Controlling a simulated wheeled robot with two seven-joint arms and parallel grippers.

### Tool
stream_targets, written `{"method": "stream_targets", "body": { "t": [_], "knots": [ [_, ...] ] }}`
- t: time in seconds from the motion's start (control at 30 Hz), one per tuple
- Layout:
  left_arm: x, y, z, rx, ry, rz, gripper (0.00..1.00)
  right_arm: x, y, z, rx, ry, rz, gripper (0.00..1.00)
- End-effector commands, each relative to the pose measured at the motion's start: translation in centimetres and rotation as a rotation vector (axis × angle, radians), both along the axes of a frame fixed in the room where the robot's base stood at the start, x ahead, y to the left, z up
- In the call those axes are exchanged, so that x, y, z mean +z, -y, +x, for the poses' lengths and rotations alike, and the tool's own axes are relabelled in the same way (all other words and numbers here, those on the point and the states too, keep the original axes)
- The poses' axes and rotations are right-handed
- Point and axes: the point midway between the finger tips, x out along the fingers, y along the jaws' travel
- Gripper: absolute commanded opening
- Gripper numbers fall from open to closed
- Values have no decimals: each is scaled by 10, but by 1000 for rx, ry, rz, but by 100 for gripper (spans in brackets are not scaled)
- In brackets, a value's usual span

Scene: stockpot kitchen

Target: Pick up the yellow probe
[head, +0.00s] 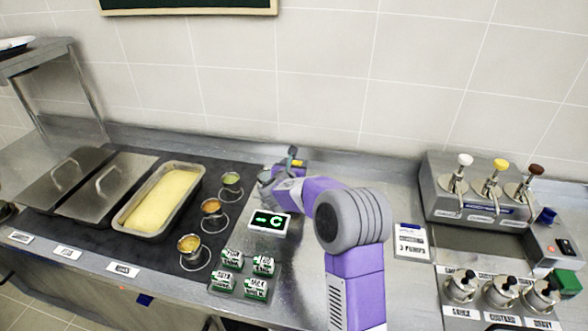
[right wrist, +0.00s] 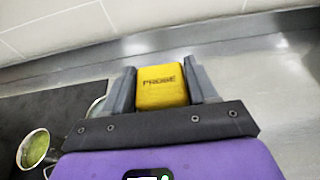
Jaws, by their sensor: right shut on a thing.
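The yellow probe (right wrist: 162,86) is a small yellow block marked "PROBE". In the right wrist view it sits between the two grey fingers of my right gripper (right wrist: 163,90), which is shut on it. In the head view a small bit of the yellow probe (head: 296,162) shows at the tip of my right gripper (head: 289,166), near the back of the counter. The gripper and purple arm hide the rest of it. I cannot tell whether the probe touches the counter. My left gripper is not in view.
A display with green characters (head: 268,220) lies just in front of the gripper. Small cups in ring holders, such as the orange one (head: 211,208), stand to the left beside a pan of yellow food (head: 190,171). A pump dispenser (head: 440,197) stands at right.

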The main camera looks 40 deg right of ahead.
Motion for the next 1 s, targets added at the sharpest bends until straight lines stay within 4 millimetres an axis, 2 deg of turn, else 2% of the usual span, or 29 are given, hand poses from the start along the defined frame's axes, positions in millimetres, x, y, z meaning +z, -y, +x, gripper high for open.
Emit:
{"method": "stream_targets", "body": {
  "t": [0.07,0.27,0.37,0.7,0.9,1.0],
  "knots": [
    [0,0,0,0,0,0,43,0,0,0,0,0,0,26],
    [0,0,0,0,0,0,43,1,0,0,0,1,0,26],
    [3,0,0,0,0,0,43,8,0,0,0,2,-1,26],
    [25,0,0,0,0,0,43,74,0,0,-1,5,-1,26],
    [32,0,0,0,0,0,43,98,0,0,-1,3,0,26],
    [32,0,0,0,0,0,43,101,0,0,1,1,-1,26]
  ]
}}
